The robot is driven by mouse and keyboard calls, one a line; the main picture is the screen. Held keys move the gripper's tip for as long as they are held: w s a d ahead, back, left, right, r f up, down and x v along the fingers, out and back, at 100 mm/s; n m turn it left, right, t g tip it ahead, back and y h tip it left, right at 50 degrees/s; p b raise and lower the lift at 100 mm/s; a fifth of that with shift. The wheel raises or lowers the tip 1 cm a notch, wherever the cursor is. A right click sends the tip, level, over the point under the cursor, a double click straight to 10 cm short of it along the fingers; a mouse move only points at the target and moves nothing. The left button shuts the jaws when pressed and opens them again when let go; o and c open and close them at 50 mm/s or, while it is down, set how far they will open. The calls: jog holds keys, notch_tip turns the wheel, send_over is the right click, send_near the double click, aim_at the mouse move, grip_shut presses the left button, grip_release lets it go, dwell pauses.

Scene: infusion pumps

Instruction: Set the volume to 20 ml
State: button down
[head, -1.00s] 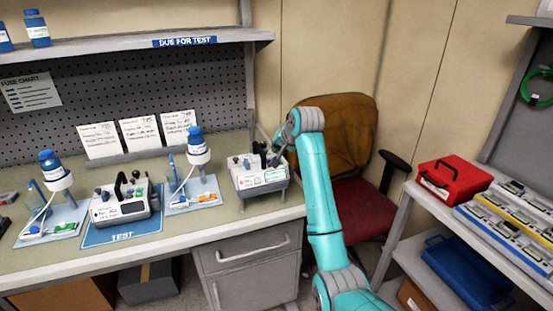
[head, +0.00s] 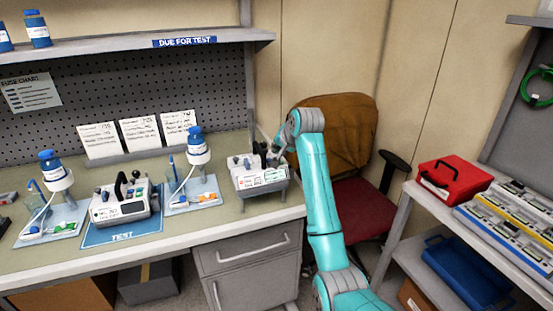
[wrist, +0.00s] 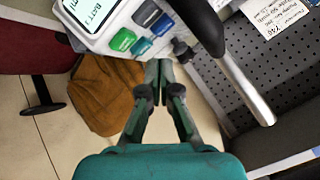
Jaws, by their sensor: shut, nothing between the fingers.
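The pump at the right end of the bench (head: 262,178) is a white box with a small screen and a dark carrying handle. In the wrist view its white body (wrist: 90,40) fills the top, with part of the screen (wrist: 85,12) reading "BATT" and "ml". Beside the screen are green (wrist: 122,40) and blue (wrist: 162,24) keys and grey keys. The black handle (wrist: 200,22) crosses at the right. My gripper (wrist: 158,66) is shut and empty, its tips close to the keys' edge of the pump; contact cannot be told. The full screen reading is not legible.
A second pump (head: 120,206) stands on the blue TEST mat (head: 98,237). Bottle stands (head: 205,190) flank it. Cards (head: 140,133) lean at the back. A brown chair (head: 345,130) stands behind my arm. A red case (head: 452,180) sits on the right shelf.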

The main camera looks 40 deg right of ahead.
jog(key=shift+f, duration=0.1)
dwell(0.4)
jog(key=shift+f, duration=0.35)
jog(key=shift+f, duration=0.45)
dwell(0.9)
jog(key=shift+r, duration=0.9)
jog(key=shift+r, duration=0.1)
jog(key=shift+r, duration=2.4)
jog(key=shift+s, duration=0.1)
